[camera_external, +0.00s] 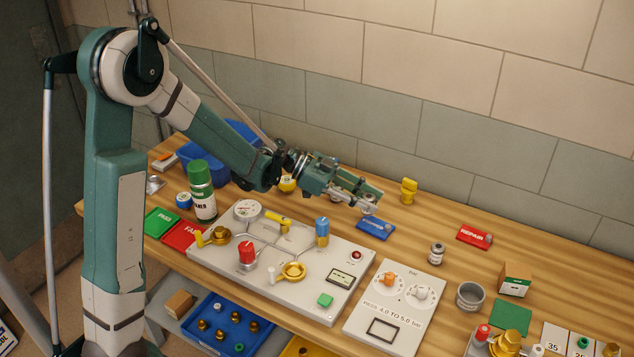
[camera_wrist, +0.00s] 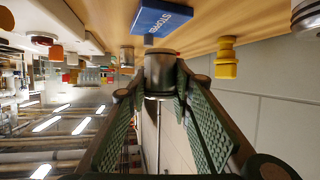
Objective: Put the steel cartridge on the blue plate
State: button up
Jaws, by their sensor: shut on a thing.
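The steel cartridge (camera_wrist: 160,70) is a short grey metal cylinder between my fingertips in the wrist view. My gripper (camera_external: 366,194) is shut on it and holds it above the bench. In the external view the fingers partly hide the cartridge. The blue plate (camera_external: 376,227) lies flat on the wood, just below and slightly right of my fingertips. It also shows in the wrist view (camera_wrist: 152,18), with white lettering, beyond the cartridge and apart from it.
A yellow fitting (camera_external: 408,190) stands behind the blue plate. The grey valve panel (camera_external: 240,282) lies in front of it. A small steel-and-white cylinder (camera_external: 436,254) and a red REPAIR plate (camera_external: 474,237) are to the right. Bare wood surrounds the plate's right side.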

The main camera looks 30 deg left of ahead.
jog(key=shift+f+b, duration=0.6)
jog(key=shift+f, duration=1.25)
jog(key=shift+f, duration=0.2)
jog(key=o, duration=1.1)
jog(key=shift+r, duration=0.2)
jog(key=shift+a+r, duration=0.1)
jog(key=shift+a, duration=0.1)
jog(key=shift+p+v, duration=0.95)
jog(key=shift+v, duration=2.6)
jog(key=shift+s, duration=0.1)
jog(key=shift+o, duration=0.4)
